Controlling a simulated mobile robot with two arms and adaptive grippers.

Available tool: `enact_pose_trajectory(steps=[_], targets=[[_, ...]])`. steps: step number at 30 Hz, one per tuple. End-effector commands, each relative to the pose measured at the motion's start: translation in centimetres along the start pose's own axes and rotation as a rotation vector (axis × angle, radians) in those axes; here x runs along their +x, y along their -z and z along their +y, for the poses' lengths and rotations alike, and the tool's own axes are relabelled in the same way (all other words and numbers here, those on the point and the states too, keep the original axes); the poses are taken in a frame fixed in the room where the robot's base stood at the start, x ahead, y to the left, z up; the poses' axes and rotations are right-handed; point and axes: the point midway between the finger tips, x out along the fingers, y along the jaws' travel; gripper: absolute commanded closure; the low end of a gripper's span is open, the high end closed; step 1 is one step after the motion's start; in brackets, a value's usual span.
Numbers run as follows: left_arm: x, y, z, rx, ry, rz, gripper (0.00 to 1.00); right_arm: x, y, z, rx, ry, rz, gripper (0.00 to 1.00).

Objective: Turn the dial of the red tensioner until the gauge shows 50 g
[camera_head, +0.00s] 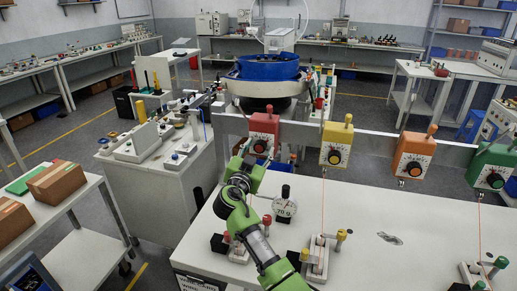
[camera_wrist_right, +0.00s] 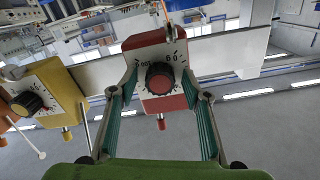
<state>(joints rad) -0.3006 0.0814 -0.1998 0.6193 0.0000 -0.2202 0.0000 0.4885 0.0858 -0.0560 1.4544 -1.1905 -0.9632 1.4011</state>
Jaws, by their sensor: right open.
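The red tensioner (camera_head: 264,126) hangs on the grey rail at the back of the white table. Its dark dial with a red face (camera_head: 260,146) also shows in the right wrist view (camera_wrist_right: 160,78), where the picture is upside down. My right gripper (camera_head: 252,158) is at the tensioner. In the wrist view its teal fingers (camera_wrist_right: 160,84) are open, one on each side of the dial; contact cannot be told. The round gauge (camera_head: 285,207) stands on the table below and appears to read about 70 g, in small print. My left gripper is not in view.
Yellow (camera_head: 337,143), orange (camera_head: 412,155) and green (camera_head: 492,166) tensioners hang further right on the rail (camera_head: 375,142). Threads run down to small fixtures on the table. A blue bowl (camera_head: 268,67) stands behind the rail. The table's middle right is mostly clear.

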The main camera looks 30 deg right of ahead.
Motion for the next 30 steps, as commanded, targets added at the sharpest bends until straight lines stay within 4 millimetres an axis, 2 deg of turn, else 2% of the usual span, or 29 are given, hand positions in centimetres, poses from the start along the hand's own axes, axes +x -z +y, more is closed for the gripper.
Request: enact_pose_trajectory(steps=[4, 8, 9, 20, 30], targets=[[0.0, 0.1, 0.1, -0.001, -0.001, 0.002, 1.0, 0.0, 0.0, 0.0, 0.0, 0.0, 0.0, 0.56], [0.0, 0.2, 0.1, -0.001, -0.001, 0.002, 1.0, 0.0, 0.0, 0.0, 0.001, 0.0, 0.0, 0.9], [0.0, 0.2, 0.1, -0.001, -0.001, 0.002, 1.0, 0.0, 0.0, 0.0, 0.001, 0.0, 0.0, 0.95], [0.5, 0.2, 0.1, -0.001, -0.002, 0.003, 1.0, -0.1, -0.1, 0.0, -0.033, 0.0, 0.0, 0.94], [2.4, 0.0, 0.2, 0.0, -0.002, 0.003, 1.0, 0.0, -0.2, 0.1, -0.25, -0.001, 0.001, 0.94]])
